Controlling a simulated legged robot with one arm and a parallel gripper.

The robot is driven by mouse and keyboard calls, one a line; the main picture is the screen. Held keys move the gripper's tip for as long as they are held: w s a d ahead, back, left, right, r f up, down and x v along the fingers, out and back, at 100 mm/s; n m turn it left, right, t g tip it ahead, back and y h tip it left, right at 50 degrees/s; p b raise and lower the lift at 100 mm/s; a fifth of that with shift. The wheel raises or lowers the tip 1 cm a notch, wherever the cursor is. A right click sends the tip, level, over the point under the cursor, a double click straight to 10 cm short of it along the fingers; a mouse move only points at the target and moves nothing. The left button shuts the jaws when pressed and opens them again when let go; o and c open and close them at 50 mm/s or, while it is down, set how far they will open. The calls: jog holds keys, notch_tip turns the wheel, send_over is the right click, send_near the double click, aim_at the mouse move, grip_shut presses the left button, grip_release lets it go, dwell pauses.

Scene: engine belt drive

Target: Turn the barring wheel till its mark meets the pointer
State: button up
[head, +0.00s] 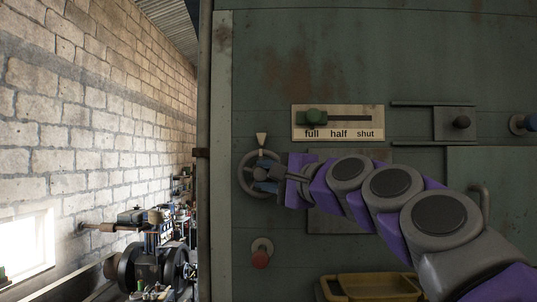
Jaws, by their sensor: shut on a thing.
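The barring wheel (245,186) is a grey spoked handwheel on the green panel, left of centre in the head view. A pale wedge-shaped pointer (262,139) sits just above its rim, tip downward. My gripper (267,174) is at the wheel, reaching in from the right, and is shut on it. The jaws cover the wheel's middle and right side, so the exact part held is hard to see. I cannot make out the wheel's mark.
A slider plate (338,136) marked full, half, shut is above, its green knob (313,117) at full. A yellow tray (370,288) is at the bottom.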

jog(key=n+p, duration=0.1)
jog(key=g+h+p, duration=0.1)
jog(key=p, duration=0.1)
jog(key=shift+r+n, duration=0.3)
jog(key=shift+n, duration=0.1)
jog(key=shift+a+f+n+g+h+p, duration=0.15)
jog(key=shift+n+g+h+p, duration=0.15)
jog(key=shift+g+h+p, duration=0.15)
jog(key=shift+f, duration=0.1)
jog(key=o, duration=0.8)
jog(key=shift+c, duration=0.2)
jog(key=b+v, duration=0.2)
jog(key=v, duration=1.5)
jog(key=shift+b, duration=0.35)
